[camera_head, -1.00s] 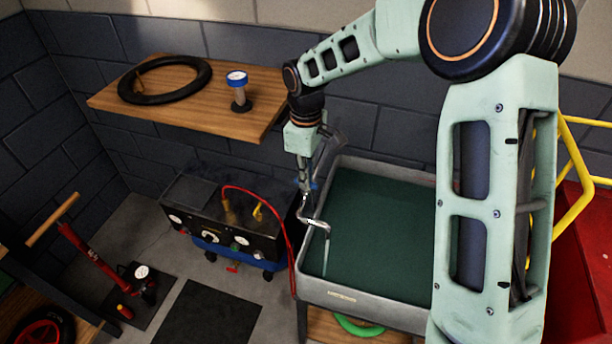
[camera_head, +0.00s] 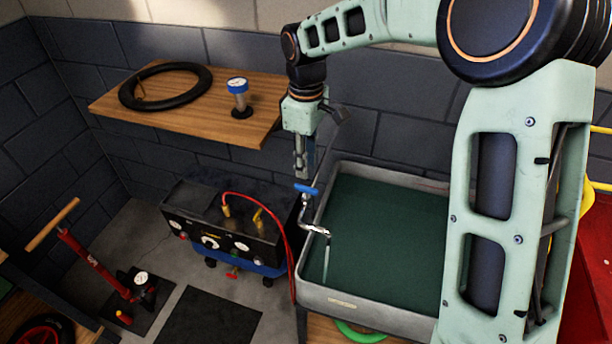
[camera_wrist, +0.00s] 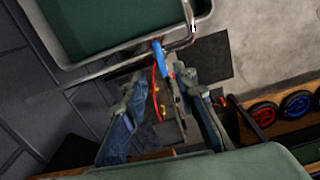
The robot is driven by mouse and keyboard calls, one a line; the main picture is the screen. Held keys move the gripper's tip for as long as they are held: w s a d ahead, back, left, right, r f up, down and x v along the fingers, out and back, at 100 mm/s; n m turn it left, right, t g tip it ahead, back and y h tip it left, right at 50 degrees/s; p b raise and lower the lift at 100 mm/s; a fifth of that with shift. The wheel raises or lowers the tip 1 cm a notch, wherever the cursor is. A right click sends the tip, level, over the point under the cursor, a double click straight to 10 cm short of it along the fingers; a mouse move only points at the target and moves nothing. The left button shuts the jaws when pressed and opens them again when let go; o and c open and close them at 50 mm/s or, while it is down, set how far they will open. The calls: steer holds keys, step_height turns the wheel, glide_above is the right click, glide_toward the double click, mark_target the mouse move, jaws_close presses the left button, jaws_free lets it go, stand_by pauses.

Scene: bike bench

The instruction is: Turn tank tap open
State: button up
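The tank tap has a chrome spout (camera_head: 316,229) and a blue lever handle (camera_head: 306,189), and stands at the left rim of the grey tank (camera_head: 372,306). A thin pale line, like a water stream, hangs from the spout end down into the tank. My gripper (camera_head: 301,175) points down just above the handle; contact cannot be told. In the wrist view, my gripper (camera_wrist: 163,80) has its two fingers wide apart. The blue handle (camera_wrist: 168,62) lies in the space between and beyond them, and the chrome spout (camera_wrist: 192,18) is above it.
A black bench unit with dials (camera_head: 222,238) and a red hose (camera_head: 289,258) stands left of the tank. A wooden shelf (camera_head: 185,112) above holds a black tyre (camera_head: 128,95) and a blue-topped gauge (camera_head: 238,95). A red pump (camera_head: 93,262) stands at lower left.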

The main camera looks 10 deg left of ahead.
steer(key=shift+r, duration=2.4)
